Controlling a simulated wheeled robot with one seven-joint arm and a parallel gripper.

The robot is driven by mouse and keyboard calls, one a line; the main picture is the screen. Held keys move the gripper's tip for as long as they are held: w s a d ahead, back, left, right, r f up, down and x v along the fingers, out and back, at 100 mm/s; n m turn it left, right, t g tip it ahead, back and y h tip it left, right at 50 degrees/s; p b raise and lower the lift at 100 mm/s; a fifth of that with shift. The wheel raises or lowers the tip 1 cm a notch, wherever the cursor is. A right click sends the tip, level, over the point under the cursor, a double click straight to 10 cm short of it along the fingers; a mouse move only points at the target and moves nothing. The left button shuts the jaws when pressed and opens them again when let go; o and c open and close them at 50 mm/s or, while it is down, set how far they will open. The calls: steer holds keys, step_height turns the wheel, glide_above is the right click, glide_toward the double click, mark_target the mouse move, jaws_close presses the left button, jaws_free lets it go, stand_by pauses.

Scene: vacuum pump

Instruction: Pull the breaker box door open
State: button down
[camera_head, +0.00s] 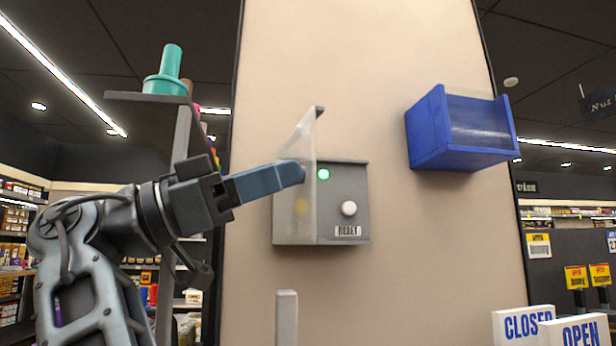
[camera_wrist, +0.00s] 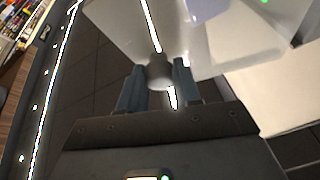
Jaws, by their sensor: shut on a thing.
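The grey breaker box (camera_head: 343,200) is mounted on the beige wall, with a green light, a white round button and a label on its front. Its clear door (camera_head: 296,220) stands out from the box, swung open on the left part. My gripper (camera_head: 300,173) reaches in from the left with its blue fingers at the door. In the wrist view, my gripper (camera_wrist: 160,72) has its two fingers on either side of a round grey knob (camera_wrist: 159,76) on the clear door panel (camera_wrist: 215,50), shut on it. The door's hinge is hard to make out.
A blue open bin (camera_head: 455,135) is mounted on the wall to the right. A shelf (camera_head: 145,98) with a teal object (camera_head: 167,78) stands behind my arm at left. A light post (camera_head: 287,318) is below the box. CLOSED and OPEN signs (camera_head: 525,324) stand at lower right.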

mark_target(304, 133)
steer(key=shift+f, duration=0.1)
stand_by(0.4)
steer(key=c, duration=0.8)
jaws_free()
step_height(304, 133, up, 5)
steer(key=shift+f, duration=0.2)
steer(key=s+d+r, duration=0.1)
steer(key=d+r, duration=0.1)
steer(key=d, duration=0.1)
steer(key=s+d+r, duration=0.1)
steer(key=d+r, duration=0.1)
steer(key=d, duration=0.2)
steer(key=s+d+r, duration=0.1)
steer(key=d+r, duration=0.1)
steer(key=d, duration=0.2)
steer(key=shift+d+r, duration=0.1)
steer(key=shift+r, duration=0.15)
